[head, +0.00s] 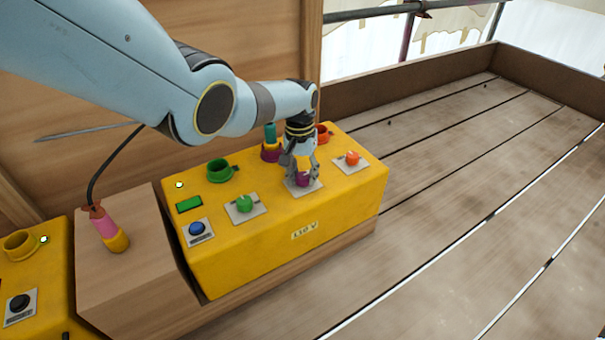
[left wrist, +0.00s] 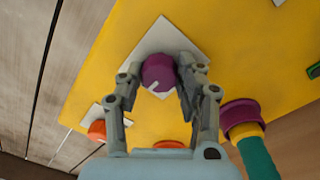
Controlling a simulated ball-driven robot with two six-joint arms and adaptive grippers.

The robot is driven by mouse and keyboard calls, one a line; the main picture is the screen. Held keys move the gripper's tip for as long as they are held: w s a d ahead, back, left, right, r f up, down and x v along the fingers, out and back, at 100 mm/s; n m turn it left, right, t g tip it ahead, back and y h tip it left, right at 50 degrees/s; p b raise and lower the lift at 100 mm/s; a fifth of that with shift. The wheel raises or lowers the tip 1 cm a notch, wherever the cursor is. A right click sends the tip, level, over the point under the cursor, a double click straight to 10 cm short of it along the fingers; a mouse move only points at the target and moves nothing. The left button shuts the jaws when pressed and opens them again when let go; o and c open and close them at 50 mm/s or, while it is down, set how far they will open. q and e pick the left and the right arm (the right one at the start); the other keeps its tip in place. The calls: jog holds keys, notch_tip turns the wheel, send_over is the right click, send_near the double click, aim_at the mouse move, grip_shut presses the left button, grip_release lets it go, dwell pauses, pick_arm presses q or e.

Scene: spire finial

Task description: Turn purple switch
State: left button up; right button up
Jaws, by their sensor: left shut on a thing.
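The purple switch (head: 303,180) is a round knob on a white plate (head: 317,189) on top of the yellow box (head: 250,254). My left gripper (head: 302,176) reaches down onto it from above, its fingers on both sides of the knob. In the left wrist view the purple switch (left wrist: 158,72) sits between the fingertips (left wrist: 160,84) of my left gripper, shut on it. A small white mark shows on the knob. The gripper partly hides the knob in the head view. My right gripper is not in view.
The yellow box also carries a green knob (head: 244,203), an orange knob (head: 352,158), a blue button (head: 197,229) and a green ring socket (head: 219,171). A teal plug (head: 270,133) stands in a purple socket (head: 270,153) close behind my gripper. Wooden planks (head: 450,230) to the right are clear.

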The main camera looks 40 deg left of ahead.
aim_at(301, 175)
pick_arm(q)
jog(key=o, duration=1.1)
jog(key=shift+o, duration=0.2)
notch_tip(301, 175, up, 12)
jog(key=shift+a, duration=0.25)
